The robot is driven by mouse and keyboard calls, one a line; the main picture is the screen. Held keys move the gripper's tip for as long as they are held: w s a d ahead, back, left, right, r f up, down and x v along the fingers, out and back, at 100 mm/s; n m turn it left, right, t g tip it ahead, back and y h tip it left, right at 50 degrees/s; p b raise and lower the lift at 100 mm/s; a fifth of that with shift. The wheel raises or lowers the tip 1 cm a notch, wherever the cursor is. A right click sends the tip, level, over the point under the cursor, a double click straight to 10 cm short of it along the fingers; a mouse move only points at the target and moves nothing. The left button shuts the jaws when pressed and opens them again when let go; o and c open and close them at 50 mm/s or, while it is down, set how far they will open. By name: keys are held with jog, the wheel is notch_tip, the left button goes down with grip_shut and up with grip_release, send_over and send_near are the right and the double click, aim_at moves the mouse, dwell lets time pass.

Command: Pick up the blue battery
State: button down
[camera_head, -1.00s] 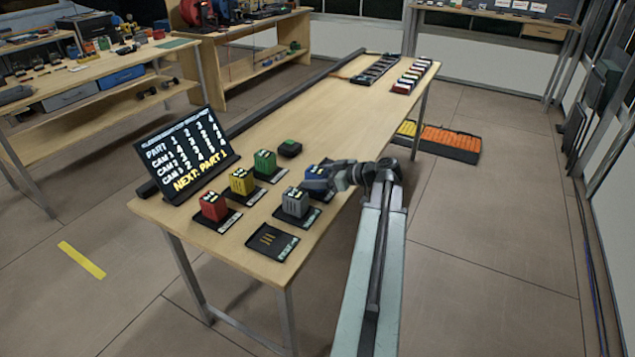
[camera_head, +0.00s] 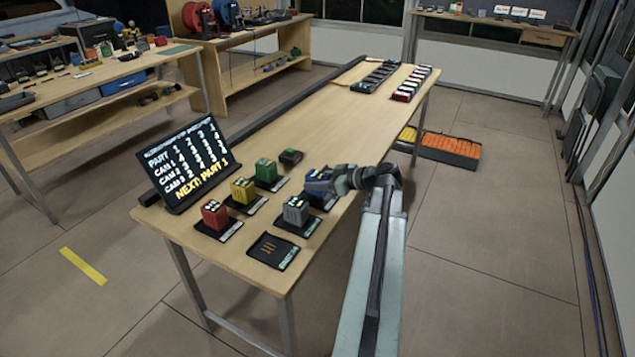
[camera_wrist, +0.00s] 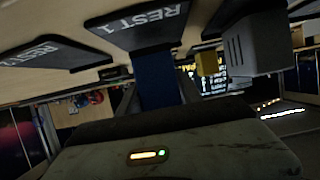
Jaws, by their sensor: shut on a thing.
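The blue battery (camera_head: 319,194) stands at the right of the group of batteries near the table's front, largely covered by my gripper (camera_head: 318,181) in the head view. The wrist view shows the blue battery (camera_wrist: 158,82) between my jaws, which are shut on it. It is at the black plate marked REST 1 (camera_wrist: 140,22); I cannot tell whether it still touches the plate.
A grey battery (camera_head: 295,211) stands close in front, with yellow (camera_head: 243,191), red (camera_head: 214,214) and green (camera_head: 266,171) ones to the left. An empty black plate (camera_head: 271,250) lies at the front. A tilted display (camera_head: 185,165) stands at the left. The table's middle is clear.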

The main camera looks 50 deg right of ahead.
jog(key=shift+s+r+p, duration=0.25)
jog(key=shift+r+p, duration=0.1)
jog(key=shift+r, duration=0.25)
jog(key=shift+s+r+p, duration=0.2)
jog(key=shift+r+p, duration=0.1)
jog(key=shift+r, duration=0.25)
jog(key=s+r+p, duration=0.1)
jog(key=s, duration=1.4)
jog(key=shift+a, duration=0.15)
